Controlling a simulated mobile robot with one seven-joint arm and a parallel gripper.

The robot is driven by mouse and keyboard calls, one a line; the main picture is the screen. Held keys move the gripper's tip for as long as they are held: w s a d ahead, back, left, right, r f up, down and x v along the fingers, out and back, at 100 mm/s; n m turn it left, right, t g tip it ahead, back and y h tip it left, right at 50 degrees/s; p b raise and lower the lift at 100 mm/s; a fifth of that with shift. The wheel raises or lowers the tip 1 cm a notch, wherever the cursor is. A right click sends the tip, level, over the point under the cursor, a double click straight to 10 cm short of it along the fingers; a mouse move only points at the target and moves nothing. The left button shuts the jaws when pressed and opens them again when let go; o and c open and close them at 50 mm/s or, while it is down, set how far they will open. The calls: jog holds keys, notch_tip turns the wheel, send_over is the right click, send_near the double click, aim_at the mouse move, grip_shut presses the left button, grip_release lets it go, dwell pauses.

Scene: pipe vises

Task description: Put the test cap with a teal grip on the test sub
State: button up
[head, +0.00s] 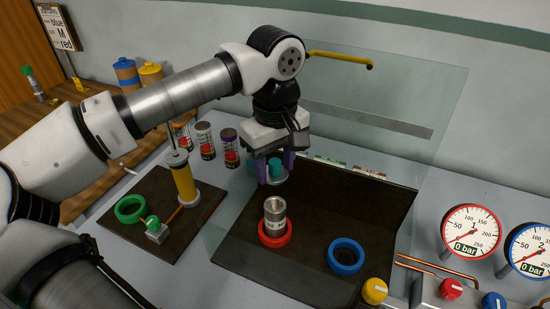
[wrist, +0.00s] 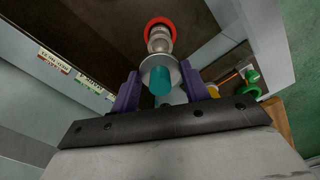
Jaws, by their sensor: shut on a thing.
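My gripper (head: 275,172) has purple fingers and is shut on the test cap, whose teal grip (head: 275,167) sits between them. In the wrist view the teal grip (wrist: 160,82) has a grey disc beyond it, between the fingers (wrist: 165,95). The test sub (head: 274,214) is a metal cylinder standing upright in a red ring vise (head: 274,239) on the dark tray. The cap is held above and behind the sub in the head view, apart from it. In the wrist view the sub (wrist: 159,40) shows beyond the cap, its near end partly hidden by the disc.
An empty blue ring vise (head: 346,256) is right of the red one. A green ring (head: 130,208) and yellow hand pump (head: 184,182) are at left. Gauges (head: 471,232) stand at right.

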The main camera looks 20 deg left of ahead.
jog(key=shift+f+b, duration=0.15)
jog(key=shift+b, duration=0.15)
jog(key=shift+f+b, duration=2.35)
jog(key=shift+f, duration=0.4)
jog(key=shift+f+b, duration=1.35)
jog(key=shift+b, duration=0.3)
jog(key=o, duration=1.1)
send_near(275, 163)
notch_tip(275, 163, down, 5)
jog(key=shift+w+f+b, duration=0.15)
jog(key=shift+b, duration=0.2)
